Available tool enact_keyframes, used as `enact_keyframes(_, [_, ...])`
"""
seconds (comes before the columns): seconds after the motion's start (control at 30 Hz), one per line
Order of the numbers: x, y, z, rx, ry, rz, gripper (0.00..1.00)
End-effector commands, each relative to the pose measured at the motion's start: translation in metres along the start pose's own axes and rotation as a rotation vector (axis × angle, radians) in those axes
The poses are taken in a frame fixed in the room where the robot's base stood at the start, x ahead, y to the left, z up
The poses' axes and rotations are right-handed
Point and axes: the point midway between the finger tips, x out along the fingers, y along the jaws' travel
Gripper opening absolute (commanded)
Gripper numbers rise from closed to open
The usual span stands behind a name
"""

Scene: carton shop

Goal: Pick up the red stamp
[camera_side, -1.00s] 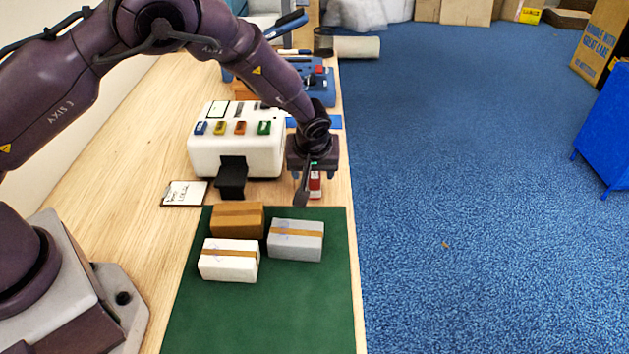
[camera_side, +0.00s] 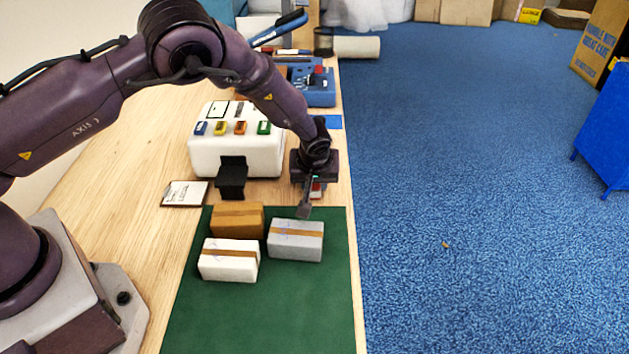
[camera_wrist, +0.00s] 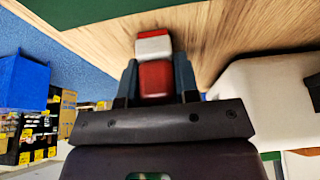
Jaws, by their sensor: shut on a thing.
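The red stamp (camera_wrist: 155,78) has a white band and a red far end. In the wrist view it sits between the two fingers of my gripper (camera_wrist: 156,85), which are shut on it. In the side view my gripper (camera_side: 316,185) points down near the right edge of the wooden table, and only a small red and white part of the stamp (camera_side: 317,188) shows beneath it. The stamp's lower end appears at table level; I cannot tell whether it touches.
A white machine (camera_side: 238,158) with coloured blocks on top stands close left of my gripper. A green mat (camera_side: 262,310) in front bears a brown box (camera_side: 237,219), a grey box (camera_side: 295,240) and a white box (camera_side: 229,260). Blue carpet (camera_side: 480,180) lies beyond the table edge.

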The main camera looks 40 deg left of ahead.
Motion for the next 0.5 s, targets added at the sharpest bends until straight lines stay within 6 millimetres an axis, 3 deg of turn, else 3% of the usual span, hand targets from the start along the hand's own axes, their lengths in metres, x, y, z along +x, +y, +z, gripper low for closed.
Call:
enact_keyframes(0.27, [-0.003,0.000,-0.002,0.000,0.001,0.001,0.05])
enact_keyframes(0.5, [-0.030,0.001,-0.013,-0.001,0.002,0.004,0.05])
